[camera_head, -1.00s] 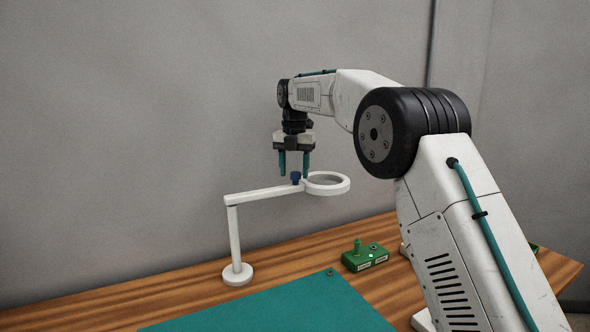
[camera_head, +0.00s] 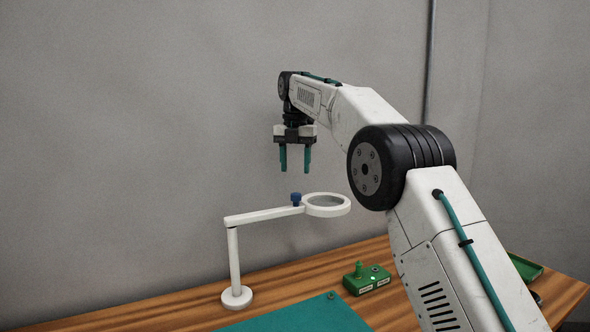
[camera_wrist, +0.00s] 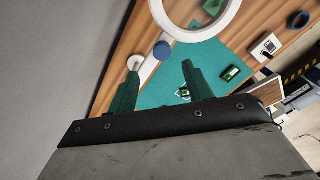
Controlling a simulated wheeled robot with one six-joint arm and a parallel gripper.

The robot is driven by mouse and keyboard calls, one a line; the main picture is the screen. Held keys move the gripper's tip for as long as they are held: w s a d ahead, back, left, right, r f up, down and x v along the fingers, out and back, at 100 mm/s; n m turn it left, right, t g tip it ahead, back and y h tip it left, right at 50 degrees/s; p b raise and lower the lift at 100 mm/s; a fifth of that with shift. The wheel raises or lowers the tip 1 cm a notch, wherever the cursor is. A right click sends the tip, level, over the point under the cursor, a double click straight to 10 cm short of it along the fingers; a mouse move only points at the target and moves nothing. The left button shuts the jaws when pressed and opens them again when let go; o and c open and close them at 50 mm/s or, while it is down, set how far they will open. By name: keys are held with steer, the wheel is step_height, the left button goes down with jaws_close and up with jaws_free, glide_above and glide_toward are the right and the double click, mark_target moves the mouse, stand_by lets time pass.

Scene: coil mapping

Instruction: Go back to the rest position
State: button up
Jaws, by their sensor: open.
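My gripper (camera_head: 295,160) is in the air in the head view, its two teal fingers pointing down and apart with nothing between them. It is above the white magnifier stand (camera_head: 262,215) and its blue knob (camera_head: 296,198), clear of both. The magnifier's white ring (camera_head: 327,197) is to the right of and below the fingers. In the wrist view my gripper's fingers (camera_wrist: 160,88) stand open at the near edge, with the blue knob (camera_wrist: 162,51) and white ring (camera_wrist: 168,22) beyond them.
A wooden table (camera_head: 150,312) carries a teal mat (camera_head: 300,318). A green box (camera_head: 367,280) with a knob stands behind the mat, and a green tray (camera_head: 524,266) is at the right. In the wrist view small green parts (camera_wrist: 232,74) lie on the mat. A grey wall is behind.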

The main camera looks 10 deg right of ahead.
steer(key=shift+s+d+r, duration=0.1)
steer(key=shift+s+r, duration=0.1)
steer(key=s+d+r+m, duration=0.1)
steer(key=s+d+m, duration=0.3)
steer(key=s+m, duration=0.65)
steer(key=s+d+r+m, duration=0.2)
steer(key=s+d+m, duration=0.3)
steer(key=s, duration=1.1)
steer(key=s+d+f+m, duration=0.1)
steer(key=s+f+m, duration=0.6)
steer(key=s, duration=0.6)
steer(key=s+f+m+t, duration=0.1)
steer(key=s+f+m, duration=0.7)
steer(key=s+f, duration=0.3)
steer(key=shift+s+d, duration=0.4)
steer(key=shift+s, duration=0.55)
